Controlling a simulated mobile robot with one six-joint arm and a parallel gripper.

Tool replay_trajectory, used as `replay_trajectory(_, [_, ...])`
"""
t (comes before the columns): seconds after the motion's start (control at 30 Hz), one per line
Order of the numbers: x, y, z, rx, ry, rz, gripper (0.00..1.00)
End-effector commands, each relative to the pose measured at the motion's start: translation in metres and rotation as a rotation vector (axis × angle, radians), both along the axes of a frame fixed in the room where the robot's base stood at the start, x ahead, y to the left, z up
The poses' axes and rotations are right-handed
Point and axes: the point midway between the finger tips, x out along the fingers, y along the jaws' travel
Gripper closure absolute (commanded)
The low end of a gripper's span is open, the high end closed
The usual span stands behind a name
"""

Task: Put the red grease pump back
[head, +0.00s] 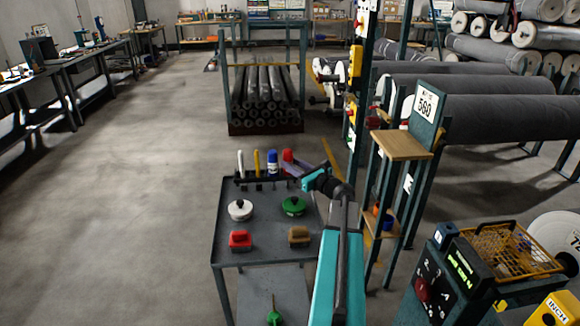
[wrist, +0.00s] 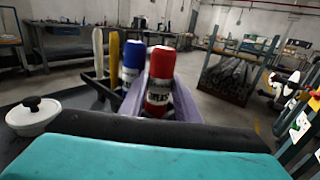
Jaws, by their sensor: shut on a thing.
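The red grease pump (head: 288,156) is a red can with a white label at the back right of the grey trolley. It also shows large in the wrist view (wrist: 158,97). My gripper (head: 296,164) is shut on it, with a pale purple finger on either side in the wrist view. A dark rack (head: 247,180) along the trolley's back edge holds a white stick (head: 240,162), a yellow stick (head: 257,162) and a blue can (head: 272,161). The red pump is just right of the blue can and looks tilted in the head view. Its base is hidden, so I cannot tell whether it touches the rack.
A wooden-topped stand (head: 402,145) is close on the right. Floor left of the trolley is clear.

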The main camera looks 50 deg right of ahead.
Motion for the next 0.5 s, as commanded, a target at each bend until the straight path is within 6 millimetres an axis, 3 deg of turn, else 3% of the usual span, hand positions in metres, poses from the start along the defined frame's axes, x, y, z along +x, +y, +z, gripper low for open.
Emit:
replay_trajectory(0.1, [-0.0002,-0.0002,-0.0021,0.001,-0.002,0.000,0.93])
replay_trajectory(0.13, [-0.0002,-0.0003,-0.0023,0.000,0.000,0.000,0.66])
replay_trajectory(0.2, [-0.0003,-0.0004,-0.0022,0.000,0.000,-0.001,0.54])
replay_trajectory(0.5, [-0.0005,-0.0007,-0.0019,0.000,0.000,-0.001,0.52])
